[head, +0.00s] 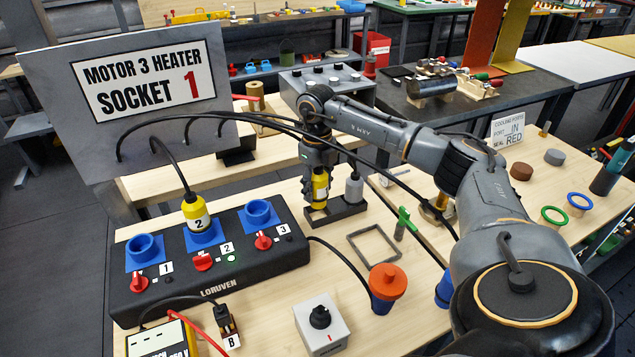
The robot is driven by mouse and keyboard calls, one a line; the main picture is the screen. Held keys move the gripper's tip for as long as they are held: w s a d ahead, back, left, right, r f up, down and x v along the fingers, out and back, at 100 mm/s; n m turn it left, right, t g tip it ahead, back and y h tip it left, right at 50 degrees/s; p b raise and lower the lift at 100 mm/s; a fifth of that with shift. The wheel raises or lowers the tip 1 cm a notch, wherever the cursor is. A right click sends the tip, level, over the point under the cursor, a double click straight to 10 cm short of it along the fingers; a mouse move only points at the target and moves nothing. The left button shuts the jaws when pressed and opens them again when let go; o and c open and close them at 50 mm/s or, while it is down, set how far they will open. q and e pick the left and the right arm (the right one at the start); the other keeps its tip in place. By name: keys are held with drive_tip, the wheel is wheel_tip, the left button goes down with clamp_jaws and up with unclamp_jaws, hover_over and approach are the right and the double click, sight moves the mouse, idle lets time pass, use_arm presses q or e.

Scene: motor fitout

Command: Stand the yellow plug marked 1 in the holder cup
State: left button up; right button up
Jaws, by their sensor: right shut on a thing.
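My right gripper (318,168) reaches down from above and is shut on the yellow plug (320,188). The plug is upright, with a dark marking whose number I cannot read. Its lower end is at the left part of the dark holder block (347,211). I cannot tell whether it is inside a cup or just over it. A grey plug (353,190) stands upright in the right part of the same block. Black cables arch from the sign panel across the arm. My left gripper is not in view.
The Loruven box (212,270) has blue sockets; a yellow plug marked 2 (195,212) stands in the middle one. The sign panel (150,95) rises behind. A square frame (374,243), an orange-capped blue part (388,282) and a knob box (321,325) lie nearer on the bench.

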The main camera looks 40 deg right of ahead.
sight(317, 201)
drive_tip(key=shift+f, duration=0.6)
idle(1.6)
drive_tip(key=shift+f+b, duration=0.95)
drive_tip(key=shift+f, duration=1.1)
drive_tip(key=o, duration=1.3)
drive_tip(key=shift+o, duration=0.2)
drive_tip(key=shift+r, duration=0.1)
wheel_tip(317, 201, up, 12)
drive_tip(key=shift+f, duration=0.2)
drive_tip(key=shift+r, duration=0.15)
